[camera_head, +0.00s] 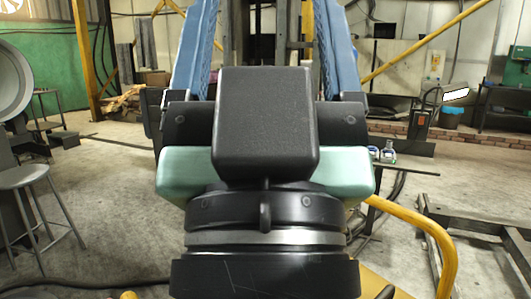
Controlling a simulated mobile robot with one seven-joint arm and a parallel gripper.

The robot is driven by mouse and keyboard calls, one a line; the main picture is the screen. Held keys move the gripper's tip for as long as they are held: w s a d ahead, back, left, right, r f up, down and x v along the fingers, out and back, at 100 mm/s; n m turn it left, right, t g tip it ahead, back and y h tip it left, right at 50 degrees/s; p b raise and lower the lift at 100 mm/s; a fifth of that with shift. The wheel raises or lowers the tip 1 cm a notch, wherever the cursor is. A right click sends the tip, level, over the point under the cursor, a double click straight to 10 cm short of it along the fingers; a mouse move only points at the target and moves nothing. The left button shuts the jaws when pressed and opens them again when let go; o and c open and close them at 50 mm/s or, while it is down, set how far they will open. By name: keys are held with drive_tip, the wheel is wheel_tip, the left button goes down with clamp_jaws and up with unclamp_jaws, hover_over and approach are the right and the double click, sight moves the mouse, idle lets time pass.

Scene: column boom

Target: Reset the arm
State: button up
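My own arm fills the middle of the head view, with black and pale green links and a dark round joint low in the picture. The arm stands between two blue beams that run up to the top edge. No fingers show, so I cannot see my gripper or whether it holds anything. The arm hides much of the floor and whatever stands behind it.
A grey stool (24,178) stands at the left. Small bottles (388,155) stand on a dark tabletop (415,169) right of the arm. A dark metal frame (480,229) lies at the right, near a curved yellow tube (435,232). Concrete floor (100,220) is open at left.

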wheel_tip(320, 180, up, 29)
drive_tip(key=p, duration=2.7)
drive_tip(key=shift+r, duration=0.1)
